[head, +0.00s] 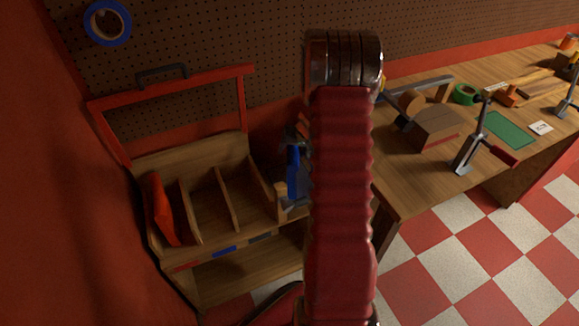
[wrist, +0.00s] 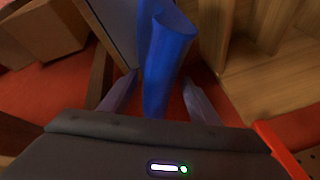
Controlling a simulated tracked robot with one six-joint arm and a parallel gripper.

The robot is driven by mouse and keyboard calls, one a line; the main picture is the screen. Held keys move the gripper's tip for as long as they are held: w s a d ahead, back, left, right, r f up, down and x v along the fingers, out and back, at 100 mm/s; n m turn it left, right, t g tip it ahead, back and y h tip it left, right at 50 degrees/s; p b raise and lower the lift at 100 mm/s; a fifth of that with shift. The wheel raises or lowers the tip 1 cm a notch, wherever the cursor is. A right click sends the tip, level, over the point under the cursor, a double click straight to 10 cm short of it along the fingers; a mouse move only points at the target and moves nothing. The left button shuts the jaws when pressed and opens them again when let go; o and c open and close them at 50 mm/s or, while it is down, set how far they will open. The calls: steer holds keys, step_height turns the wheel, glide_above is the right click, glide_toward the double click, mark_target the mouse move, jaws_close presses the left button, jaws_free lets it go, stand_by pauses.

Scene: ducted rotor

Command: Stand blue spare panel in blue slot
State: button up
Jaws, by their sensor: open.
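The blue spare panel (head: 293,168) shows in the head view just left of my arm, at the right end of the wooden rack; my arm hides part of it. In the wrist view the curved blue panel (wrist: 170,45) stands between the two fingers of my gripper (wrist: 160,78). The fingers are apart, one on each side of it, with a visible gap on the right. The blue slot (head: 210,210) is the rack's middle compartment, above a blue label (head: 224,252), and looks empty. My gripper is mostly hidden in the head view.
A red panel (head: 161,210) leans in the rack's left compartment. A red frame with a dark handle (head: 162,75) rises behind the rack. A workbench (head: 405,185) with a clamp (head: 470,150) and wooden blocks stands to the right. The right compartment looks empty.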

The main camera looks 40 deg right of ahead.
jaws_close()
stand_by(0.8)
